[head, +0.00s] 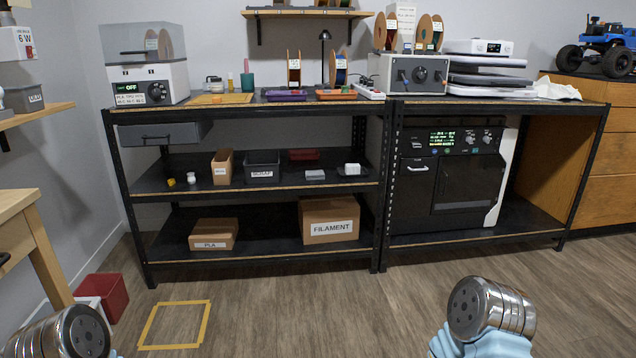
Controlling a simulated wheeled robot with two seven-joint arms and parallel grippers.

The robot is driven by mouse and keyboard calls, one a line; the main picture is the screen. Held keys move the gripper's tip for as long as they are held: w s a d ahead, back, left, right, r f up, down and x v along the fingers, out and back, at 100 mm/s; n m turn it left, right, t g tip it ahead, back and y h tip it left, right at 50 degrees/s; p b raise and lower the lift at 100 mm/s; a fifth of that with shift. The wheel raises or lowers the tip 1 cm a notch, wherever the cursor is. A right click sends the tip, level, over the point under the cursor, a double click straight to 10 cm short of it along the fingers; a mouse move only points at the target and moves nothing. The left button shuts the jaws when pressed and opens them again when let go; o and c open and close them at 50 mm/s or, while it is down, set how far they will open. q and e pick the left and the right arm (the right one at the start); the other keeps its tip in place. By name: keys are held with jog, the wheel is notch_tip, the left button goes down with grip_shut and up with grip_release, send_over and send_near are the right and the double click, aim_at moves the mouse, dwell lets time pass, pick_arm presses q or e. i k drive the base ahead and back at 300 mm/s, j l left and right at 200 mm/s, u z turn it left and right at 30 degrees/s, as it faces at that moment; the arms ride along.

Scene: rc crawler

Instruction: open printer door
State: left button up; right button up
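The printer (499,178) is a large black and white machine on the lower shelf of the right-hand bench. A lit display and knobs run along its top front. Its front door (412,205) is dark, with a darker window panel, and looks shut. A small light handle (418,168) sits at the door's upper left. Metallic and light-blue parts of my two arms show at the bottom left and bottom right corners, well apart from the printer. Neither gripper's fingers are in the picture.
Wooden floor in front of the printer is clear. A black bench post (386,190) stands just left of it. A yellow taped square (146,328) and a red bin (103,294) are on the floor at left. A filament box (330,238) sits on the neighbouring lower shelf.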

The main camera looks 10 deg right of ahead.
aim_at(469, 182)
jog(key=i+z, duration=0.35)
jog(key=i, duration=0.3)
jog(key=i+j+z, duration=0.35)
jog(key=i, duration=0.3)
jog(key=i+l+z, duration=0.15)
jog(key=i+z, duration=0.25)
jog(key=i+l+z, duration=0.1)
jog(key=i+z, duration=0.55)
jog(key=z, duration=0.15)
jog(key=i+l, duration=0.1)
jog(key=i, duration=0.55)
jog(key=i+l, duration=0.15)
jog(key=i, duration=0.5)
jog(key=i+u, duration=0.25)
jog(key=k, duration=0.1)
